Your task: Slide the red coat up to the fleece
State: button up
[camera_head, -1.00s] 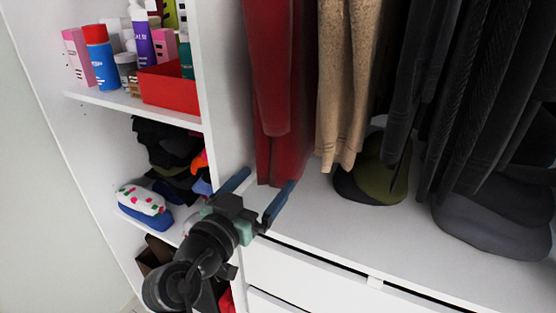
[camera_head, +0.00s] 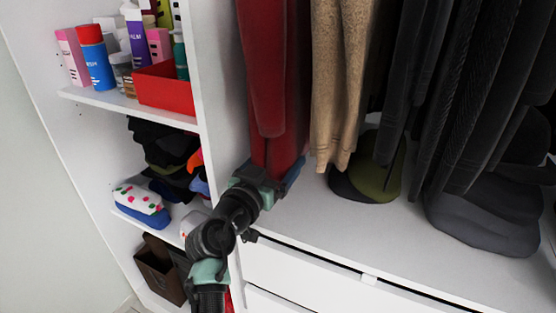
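The red coat (camera_head: 278,95) hangs at the left end of the hanging section, close to the white divider. A tan fleece-like garment (camera_head: 339,85) hangs just right of it, with a narrow gap between them low down. My gripper (camera_head: 282,172) is at the coat's lower hem. One blue finger shows at the hem's right side; the other is hidden behind the gripper body and wrist. I cannot tell whether the fingers touch or hold the coat.
A white divider (camera_head: 216,100) stands left of the coat. Dark garments (camera_head: 455,100) hang to the right. An olive-and-black hat (camera_head: 376,172) and a dark grey hat (camera_head: 480,222) lie on the white wardrobe floor. A red box (camera_head: 163,88) and bottles sit on the left shelf.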

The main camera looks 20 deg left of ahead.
grip_shut()
jog(key=shift+d, duration=0.25)
jog(key=shift+d+p, duration=0.65)
jog(key=shift+d, duration=1.3)
jog(key=shift+o, duration=1.3)
grip_release()
jog(key=shift+s, duration=0.1)
